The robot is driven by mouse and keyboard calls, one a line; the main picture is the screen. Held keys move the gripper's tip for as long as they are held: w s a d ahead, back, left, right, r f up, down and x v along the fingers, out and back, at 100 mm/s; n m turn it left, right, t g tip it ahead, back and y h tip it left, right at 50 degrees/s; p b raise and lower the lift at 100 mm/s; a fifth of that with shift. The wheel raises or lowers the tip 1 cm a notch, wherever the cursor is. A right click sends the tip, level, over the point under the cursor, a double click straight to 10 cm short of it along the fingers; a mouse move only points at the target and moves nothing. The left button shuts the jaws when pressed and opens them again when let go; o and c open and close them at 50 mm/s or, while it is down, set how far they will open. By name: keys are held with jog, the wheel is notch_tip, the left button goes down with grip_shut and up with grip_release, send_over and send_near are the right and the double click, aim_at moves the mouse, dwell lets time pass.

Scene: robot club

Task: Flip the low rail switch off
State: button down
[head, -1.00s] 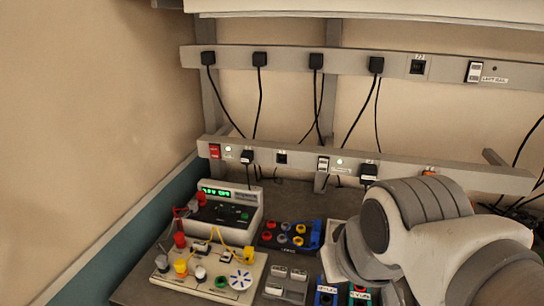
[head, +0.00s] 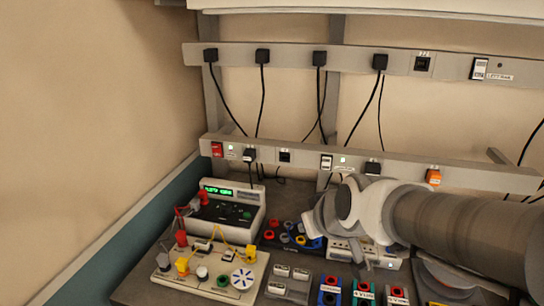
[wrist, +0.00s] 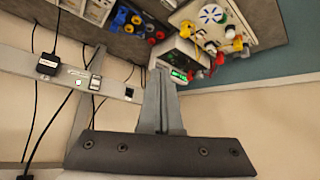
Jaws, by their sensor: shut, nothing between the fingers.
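The low rail (head: 400,166) runs across the wall above the bench. It carries a red switch (head: 217,150) at its left end and a white rocker switch (head: 326,162) near the middle. A lit green light (head: 342,159) is beside the white switch; another (head: 230,148) is beside the red one. The white switch also shows in the wrist view (wrist: 95,83), left of my gripper. My gripper (wrist: 160,74) is shut and empty, apart from the white switch. The red switch cannot be made out in the wrist view. I cannot tell the rockers' positions.
Below stand a power supply (head: 225,211) with a green display, a wired board (head: 215,276) and several small boxes. An upper rail (head: 290,58) has another switch (head: 479,69).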

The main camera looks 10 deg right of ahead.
aim_at(328, 161)
jog(key=w+d+f+n+t+h+b, duration=0.1)
jog(key=w+d+f+n+t+h, duration=0.2)
jog(key=w, duration=0.5)
jog(key=w+d+f+n+t+h+b, duration=0.2)
jog(key=w+d+f+n+t+h, duration=0.2)
jog(key=w+d+n+t+h, duration=0.1)
jog(key=w+n+t, duration=0.1)
jog(key=w+n, duration=0.1)
jog(key=w, duration=0.1)
jog(key=shift+w+d+n+h, duration=0.3)
jog(key=shift+w+d+n, duration=0.05)
jog(key=shift+d+n, duration=0.05)
jog(key=shift+w+r, duration=0.1)
jog(key=p+x, duration=0.1)
jog(key=x, duration=1.2)
jog(key=shift+w+d+r, duration=0.1)
jog(key=shift+w+r, duration=0.05)
jog(key=shift+w, duration=0.15)
jog(key=shift+w, duration=0.1)
